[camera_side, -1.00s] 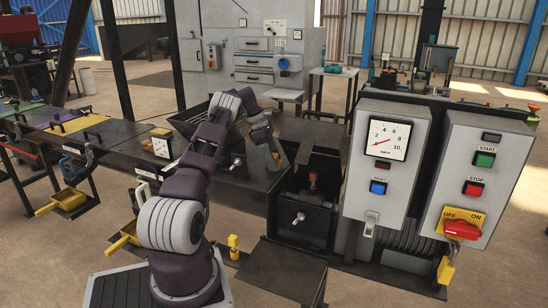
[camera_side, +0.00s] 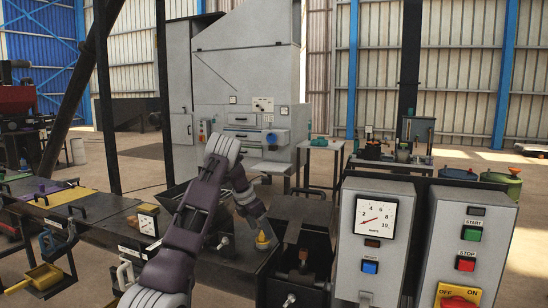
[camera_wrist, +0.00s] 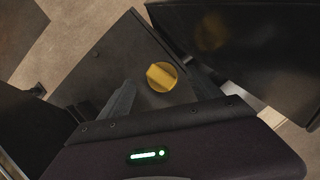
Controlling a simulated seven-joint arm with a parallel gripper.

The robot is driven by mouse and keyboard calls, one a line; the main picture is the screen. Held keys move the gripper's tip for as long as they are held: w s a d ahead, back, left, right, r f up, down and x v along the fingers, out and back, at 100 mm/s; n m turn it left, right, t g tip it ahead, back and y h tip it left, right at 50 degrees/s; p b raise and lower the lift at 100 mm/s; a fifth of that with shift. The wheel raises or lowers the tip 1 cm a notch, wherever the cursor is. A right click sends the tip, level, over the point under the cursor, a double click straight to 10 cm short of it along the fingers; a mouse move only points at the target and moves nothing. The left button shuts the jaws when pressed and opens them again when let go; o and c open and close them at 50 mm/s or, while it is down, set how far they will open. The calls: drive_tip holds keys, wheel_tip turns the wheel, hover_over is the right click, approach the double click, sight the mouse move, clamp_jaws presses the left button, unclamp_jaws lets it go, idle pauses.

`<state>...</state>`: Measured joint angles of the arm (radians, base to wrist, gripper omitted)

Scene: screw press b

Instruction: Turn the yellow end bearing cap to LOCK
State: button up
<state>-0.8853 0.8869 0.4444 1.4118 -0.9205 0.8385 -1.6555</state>
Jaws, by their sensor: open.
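The yellow end bearing cap (camera_wrist: 161,77) is a round knob with a raised grip bar, set on a dark flat plate. It also shows in the side view (camera_side: 263,241), just below my gripper (camera_side: 259,226). In the wrist view my gripper (camera_wrist: 160,78) is open, with one finger to the left of the cap and one to the right. Gaps show between the cap and both fingers, and nothing is held. The cap's exact height relative to the fingertips is hard to tell. No LOCK marking can be read.
A grey box with a dial gauge (camera_side: 376,218) and blue button stands right of the press. Beside it is a control box (camera_side: 455,245) with START, STOP and an OFF/ON switch. A dark box (camera_wrist: 240,45) lies close right of the cap in the wrist view.

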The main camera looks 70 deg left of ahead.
wheel_tip(320, 180, up, 22)
drive_tip(key=s, duration=0.1)
drive_tip(key=w+d+r+m, duration=0.2)
drive_tip(key=d+r+m, duration=0.3)
drive_tip(key=d, duration=0.4)
drive_tip(key=shift+w+d+r+m+t, duration=0.25)
drive_tip(key=shift+d+r+m+t, duration=0.05)
drive_tip(key=shift+d+t, duration=0.1)
drive_tip(key=s+d+r+m+h, duration=0.1)
drive_tip(key=s+d+m, duration=0.1)
drive_tip(key=d+m, duration=0.8)
drive_tip(key=s+d+r+m+h, duration=0.1)
drive_tip(key=d+m, duration=0.3)
drive_tip(key=d, duration=1.1)
drive_tip(key=s+d+f+m, duration=1.2)
drive_tip(key=s+d+m, duration=0.4)
drive_tip(key=m, duration=0.3)
drive_tip(key=shift+s+f+m+y, duration=0.35)
drive_tip(key=shift+s+m+y, duration=0.05)
drive_tip(key=shift+s, duration=0.25)
